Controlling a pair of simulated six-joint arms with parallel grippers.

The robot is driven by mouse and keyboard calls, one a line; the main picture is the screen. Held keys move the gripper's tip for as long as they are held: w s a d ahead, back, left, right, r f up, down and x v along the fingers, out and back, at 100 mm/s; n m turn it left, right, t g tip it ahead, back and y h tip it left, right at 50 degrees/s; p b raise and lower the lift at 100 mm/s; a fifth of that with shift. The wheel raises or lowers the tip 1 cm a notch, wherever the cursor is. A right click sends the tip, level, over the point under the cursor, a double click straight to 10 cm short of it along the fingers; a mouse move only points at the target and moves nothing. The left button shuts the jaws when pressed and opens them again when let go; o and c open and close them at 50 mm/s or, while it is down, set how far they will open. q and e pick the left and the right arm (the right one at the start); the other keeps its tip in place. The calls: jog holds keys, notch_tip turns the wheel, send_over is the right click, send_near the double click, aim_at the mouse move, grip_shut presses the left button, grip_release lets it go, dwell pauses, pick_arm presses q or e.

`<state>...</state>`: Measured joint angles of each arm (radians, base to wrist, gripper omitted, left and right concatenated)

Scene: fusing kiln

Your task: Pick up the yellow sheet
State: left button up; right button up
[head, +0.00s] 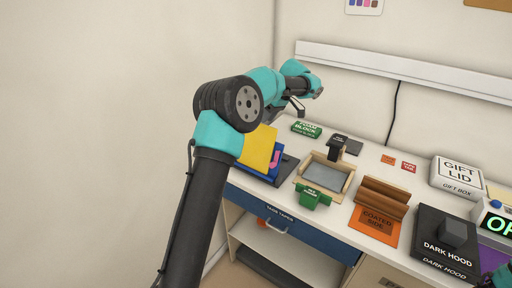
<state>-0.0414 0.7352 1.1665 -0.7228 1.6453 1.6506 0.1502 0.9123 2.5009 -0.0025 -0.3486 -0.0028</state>
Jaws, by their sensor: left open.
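The yellow sheet (259,148) stands tilted at the left end of the worktable, in front of blue sheets or a blue holder (262,174). My left arm covers part of its left side. My left gripper (297,104) is open, above and behind the sheet toward the back wall. It is apart from the sheet, and its jaws show only small and from the side. Only a teal bit of my right arm shows in the bottom right corner. Its gripper is out of view.
A wooden-framed tray (343,196) with a green tag stands mid-table. A green block box (307,130) lies behind. An orange board (376,222), a dark hood box (446,246) and a gift lid box (458,176) stand to the right. A blue drawer (310,236) is below the tabletop.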

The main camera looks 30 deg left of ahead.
aim_at(260, 129)
pick_arm(q)
jog(key=x, duration=0.5)
jog(key=shift+s, duration=0.15)
jog(key=shift+f, duration=0.3)
dwell(0.9)
jog(key=shift+c, duration=0.4)
grip_shut()
dwell(1.0)
